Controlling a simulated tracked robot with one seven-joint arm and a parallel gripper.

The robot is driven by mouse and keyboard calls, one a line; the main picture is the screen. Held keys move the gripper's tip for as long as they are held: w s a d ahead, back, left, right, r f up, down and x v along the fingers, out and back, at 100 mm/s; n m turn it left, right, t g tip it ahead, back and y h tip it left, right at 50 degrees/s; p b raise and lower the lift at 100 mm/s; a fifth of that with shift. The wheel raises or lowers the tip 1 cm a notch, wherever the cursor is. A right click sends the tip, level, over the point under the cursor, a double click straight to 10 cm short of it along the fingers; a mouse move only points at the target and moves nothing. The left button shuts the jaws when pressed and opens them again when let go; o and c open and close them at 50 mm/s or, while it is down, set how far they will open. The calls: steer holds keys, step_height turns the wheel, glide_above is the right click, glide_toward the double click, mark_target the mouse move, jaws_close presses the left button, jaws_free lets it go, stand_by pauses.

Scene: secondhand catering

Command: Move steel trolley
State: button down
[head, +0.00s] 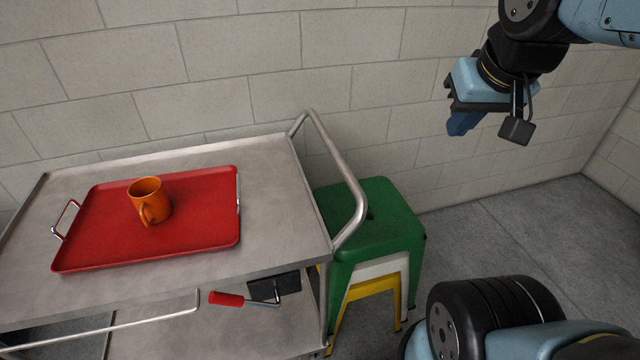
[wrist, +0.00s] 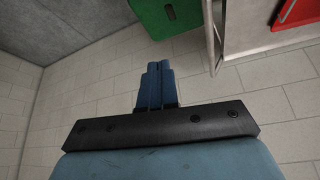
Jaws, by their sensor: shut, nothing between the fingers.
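The steel trolley (head: 272,208) stands against the block wall at the left and centre of the head view. Its tubular push handle (head: 340,170) rises at its right end. A red tray (head: 200,228) lies on its top with an orange mug (head: 150,200) standing on it. My gripper (head: 457,124) is shut and empty, held in the air to the right of the handle and apart from it. In the wrist view my blue fingers (wrist: 156,86) are together. A strip of the handle (wrist: 213,38) and the tray's red corner (wrist: 298,10) show at the upper right there.
Stacked stools, green (head: 378,212), white (head: 385,266) and yellow (head: 372,288), stand close beside the trolley's right end, partly under the handle. A red-handled tool (head: 228,299) lies on the lower shelf. Grey floor (head: 530,225) is free to the right of the stools.

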steer(key=w+a+f+m+g+y, duration=0.25)
steer(key=w+f+m+y, duration=0.3)
steer(key=w+f, duration=0.5)
steer(key=w+a+f+m+g+y, duration=0.1)
steer(key=w+f+m+g+y, duration=0.45)
steer(key=f, duration=0.75)
steer(key=w+a+f+m+g+y, duration=0.2)
steer(key=w+f+m+y, duration=0.2)
steer(key=w+f+y, duration=0.55)
steer(key=s+a+f+h, duration=0.2)
steer(key=a+h, duration=0.1)
steer(key=a, duration=1.1)
steer(key=shift+f, duration=0.35)
